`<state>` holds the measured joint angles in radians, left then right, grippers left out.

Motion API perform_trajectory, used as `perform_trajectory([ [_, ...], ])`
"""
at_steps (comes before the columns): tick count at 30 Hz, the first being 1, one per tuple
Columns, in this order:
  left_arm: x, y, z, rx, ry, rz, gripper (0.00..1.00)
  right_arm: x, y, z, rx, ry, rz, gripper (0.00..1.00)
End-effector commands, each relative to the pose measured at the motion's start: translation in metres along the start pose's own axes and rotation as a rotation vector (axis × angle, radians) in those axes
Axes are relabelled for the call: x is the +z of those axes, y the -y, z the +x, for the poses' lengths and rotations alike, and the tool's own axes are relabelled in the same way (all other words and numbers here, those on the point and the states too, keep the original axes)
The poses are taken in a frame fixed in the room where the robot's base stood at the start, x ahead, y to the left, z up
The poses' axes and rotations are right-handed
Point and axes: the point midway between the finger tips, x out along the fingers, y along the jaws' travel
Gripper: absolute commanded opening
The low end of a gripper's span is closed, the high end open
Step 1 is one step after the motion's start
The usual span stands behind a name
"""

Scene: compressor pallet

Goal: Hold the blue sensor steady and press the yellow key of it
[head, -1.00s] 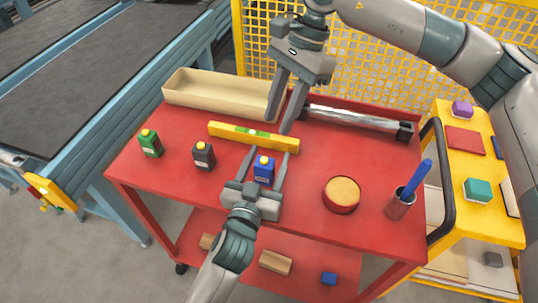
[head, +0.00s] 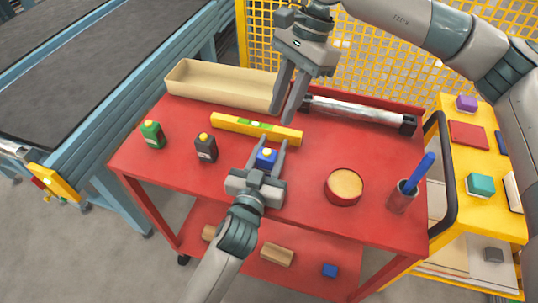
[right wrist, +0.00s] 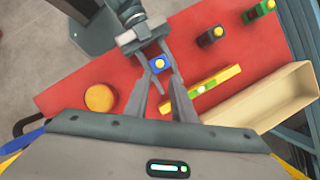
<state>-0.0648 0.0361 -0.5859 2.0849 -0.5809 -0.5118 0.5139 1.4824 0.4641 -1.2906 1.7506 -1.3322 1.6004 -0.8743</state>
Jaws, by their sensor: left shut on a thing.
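The blue sensor (head: 267,158) stands on the red cart top, with its yellow key (head: 267,152) facing up. It also shows in the right wrist view (right wrist: 159,64), with the yellow key (right wrist: 159,62) uncovered. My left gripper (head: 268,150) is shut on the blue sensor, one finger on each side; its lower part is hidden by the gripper. My right gripper (head: 281,113) is above the cart, behind the sensor in the head view. Its fingers are apart, with nothing between them, and it does not touch the key.
A yellow level (head: 256,128) lies behind the sensor, with a beige tray (head: 215,88) farther back. A black sensor (head: 206,149) and a green sensor (head: 152,134) stand left. A round tin (head: 344,187) and a cup with a blue tool (head: 402,197) stand right.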

Motion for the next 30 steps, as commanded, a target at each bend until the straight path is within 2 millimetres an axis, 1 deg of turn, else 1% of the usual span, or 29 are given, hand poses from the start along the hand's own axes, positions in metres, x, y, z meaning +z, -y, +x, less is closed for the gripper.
perform_trajectory([
  [1,0.0,-0.0001,-0.0001,0.0,0.0,0.0,0.09,0.0,0.0,0.0,0.0,0.0,0.0,0.1],
  [2,0.0,-0.0001,-0.0001,0.0,0.0,0.0,0.09,0.0,0.0,0.0,0.0,0.0,0.0,0.03],
  [3,-0.0001,-0.0001,-0.0001,0.0,0.0,0.0,0.09,0.0,0.0,0.0,0.0,0.0,0.0,0.0],
  [30,-0.0001,0.0,-0.0001,0.0,0.0,0.0,0.09,0.0,0.0,0.0,0.0,0.0,0.0,0.0],
])
